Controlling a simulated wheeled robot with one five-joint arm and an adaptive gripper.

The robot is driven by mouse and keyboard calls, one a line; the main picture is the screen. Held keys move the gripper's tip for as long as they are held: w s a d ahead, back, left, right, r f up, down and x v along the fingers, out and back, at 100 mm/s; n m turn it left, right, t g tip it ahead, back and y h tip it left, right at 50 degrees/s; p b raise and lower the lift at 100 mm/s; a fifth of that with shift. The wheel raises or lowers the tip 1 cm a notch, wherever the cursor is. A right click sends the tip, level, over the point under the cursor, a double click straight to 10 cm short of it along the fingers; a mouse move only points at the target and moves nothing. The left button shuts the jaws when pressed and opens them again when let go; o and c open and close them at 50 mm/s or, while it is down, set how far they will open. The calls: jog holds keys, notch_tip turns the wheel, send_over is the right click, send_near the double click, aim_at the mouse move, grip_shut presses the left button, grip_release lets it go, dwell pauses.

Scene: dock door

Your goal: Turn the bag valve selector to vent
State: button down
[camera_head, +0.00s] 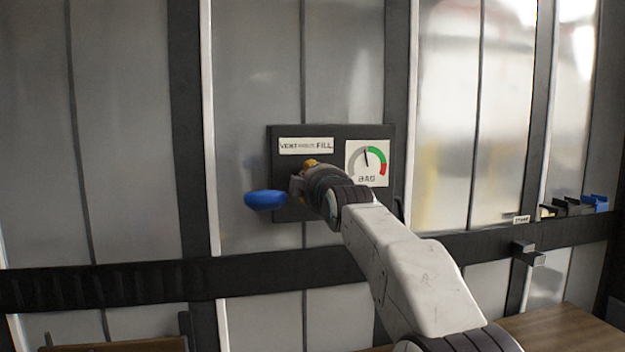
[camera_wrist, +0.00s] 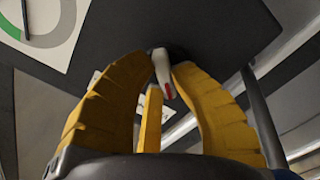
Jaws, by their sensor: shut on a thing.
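The dark valve panel (camera_head: 285,135) is fixed to the door. Its label (camera_head: 306,146) reads VENT at the left and FILL at the right. The BAG gauge (camera_head: 367,163) has its needle nearly upright, at the start of the green arc. My gripper (camera_head: 310,166) is at the panel below the label and hides the selector in the head view. In the wrist view, its yellow fingers (camera_wrist: 163,72) are closed around the pale selector lever (camera_wrist: 162,68), which has a red mark near its end. The lever's pivot is partly hidden, and I cannot tell its exact setting.
A blue rounded shape (camera_head: 265,200) shows at the left of my gripper; I cannot tell what it belongs to. A dark rail (camera_head: 130,284) crosses the door below the panel. Small dark and blue items (camera_head: 575,206) sit at the right. A wooden surface (camera_head: 565,330) is lower right.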

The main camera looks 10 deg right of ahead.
jog(key=c, duration=1.1)
grip_release()
jog(key=shift+o, duration=0.2)
jog(key=s, duration=1.2)
